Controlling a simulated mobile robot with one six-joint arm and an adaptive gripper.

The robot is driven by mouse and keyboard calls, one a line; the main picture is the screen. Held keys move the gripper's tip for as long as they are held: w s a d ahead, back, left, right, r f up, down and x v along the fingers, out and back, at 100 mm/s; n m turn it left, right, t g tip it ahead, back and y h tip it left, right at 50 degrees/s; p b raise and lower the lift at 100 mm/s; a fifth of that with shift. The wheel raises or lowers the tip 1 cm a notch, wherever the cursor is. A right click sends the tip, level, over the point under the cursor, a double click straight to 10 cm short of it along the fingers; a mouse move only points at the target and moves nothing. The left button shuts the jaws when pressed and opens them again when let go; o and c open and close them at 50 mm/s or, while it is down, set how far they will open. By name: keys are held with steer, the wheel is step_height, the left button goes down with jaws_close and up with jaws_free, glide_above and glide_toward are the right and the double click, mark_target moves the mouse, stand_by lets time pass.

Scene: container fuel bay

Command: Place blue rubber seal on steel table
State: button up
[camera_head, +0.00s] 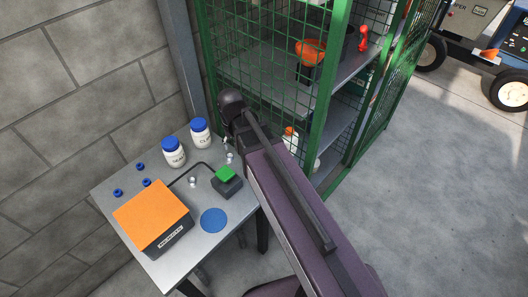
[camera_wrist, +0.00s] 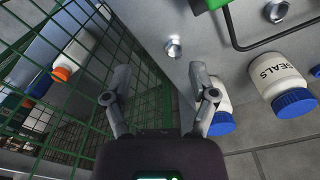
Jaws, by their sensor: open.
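The steel table (camera_head: 180,262) stands against the block wall in the head view. Its grey top also shows in the wrist view (camera_wrist: 215,45). Several small blue ring-like pieces, apparently rubber seals, lie on its left part; one sits near the back (camera_head: 140,166), one at the left (camera_head: 117,192) and one by the orange-topped box (camera_head: 147,182). My gripper (camera_wrist: 160,103) is open and empty in the wrist view, by the table edge beside the green cage. No blue seal lies between its fingers. In the head view its fingers are mostly hidden by my arm.
White jars with blue lids (camera_head: 174,153) (camera_head: 200,133), an orange-topped box (camera_head: 152,215), a green-topped block (camera_head: 226,180), a flat blue disc (camera_head: 214,220) and small bolts (camera_head: 193,181) share the table. A green mesh cage (camera_head: 337,70) stands close at right.

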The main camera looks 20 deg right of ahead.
steer(key=s+d, duration=0.6)
steer(key=d, duration=0.2)
steer(key=shift+s, duration=0.25)
